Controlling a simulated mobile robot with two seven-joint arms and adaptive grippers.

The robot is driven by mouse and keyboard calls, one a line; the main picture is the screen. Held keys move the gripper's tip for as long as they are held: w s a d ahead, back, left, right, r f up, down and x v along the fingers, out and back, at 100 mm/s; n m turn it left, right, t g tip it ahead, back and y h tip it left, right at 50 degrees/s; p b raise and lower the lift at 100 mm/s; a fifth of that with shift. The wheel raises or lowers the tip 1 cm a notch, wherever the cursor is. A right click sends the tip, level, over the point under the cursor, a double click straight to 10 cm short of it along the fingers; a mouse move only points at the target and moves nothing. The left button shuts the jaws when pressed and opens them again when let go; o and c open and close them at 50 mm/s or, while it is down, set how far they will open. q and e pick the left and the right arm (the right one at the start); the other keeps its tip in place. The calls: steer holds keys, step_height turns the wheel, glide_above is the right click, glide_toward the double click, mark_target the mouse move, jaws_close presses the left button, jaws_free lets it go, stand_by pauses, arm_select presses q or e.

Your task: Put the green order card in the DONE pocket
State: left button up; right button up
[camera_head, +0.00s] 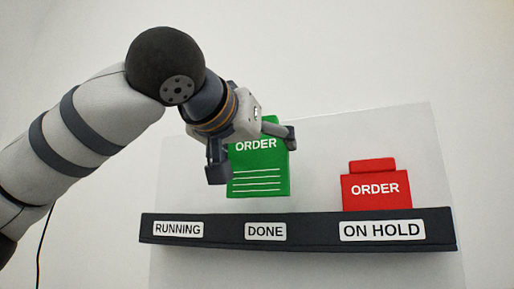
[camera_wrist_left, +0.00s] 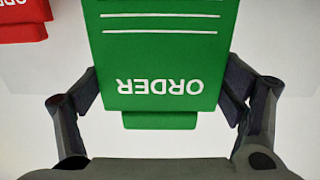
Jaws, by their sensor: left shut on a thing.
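The green order card (camera_head: 262,182) hangs upright above the DONE label (camera_head: 265,232) of the dark rack (camera_head: 200,215). A small gap shows between its lower edge and the rack's top edge. My left gripper (camera_head: 250,150) is shut on the card, with a finger at each side edge. In the left wrist view the card (camera_wrist_left: 160,55) sits between both fingers, its lettering upside down. The gripper hides part of the card's top in the head view. My right gripper is in neither view.
A red order card (camera_head: 376,189) stands in the ON HOLD pocket at the right; part of it shows in the left wrist view (camera_wrist_left: 22,22). The space above the RUNNING label (camera_head: 178,229) holds no card. A pale panel (camera_head: 330,150) stands behind the rack.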

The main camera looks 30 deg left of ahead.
arm_select(q)
steer(key=shift+f+x, duration=0.2)
steer(key=shift+x, duration=2.9)
steer(key=shift+f, duration=3.2)
steer(key=o, duration=0.9)
steer(key=shift+o, duration=0.2)
steer(key=v, duration=1.2)
steer(key=shift+s, duration=0.15)
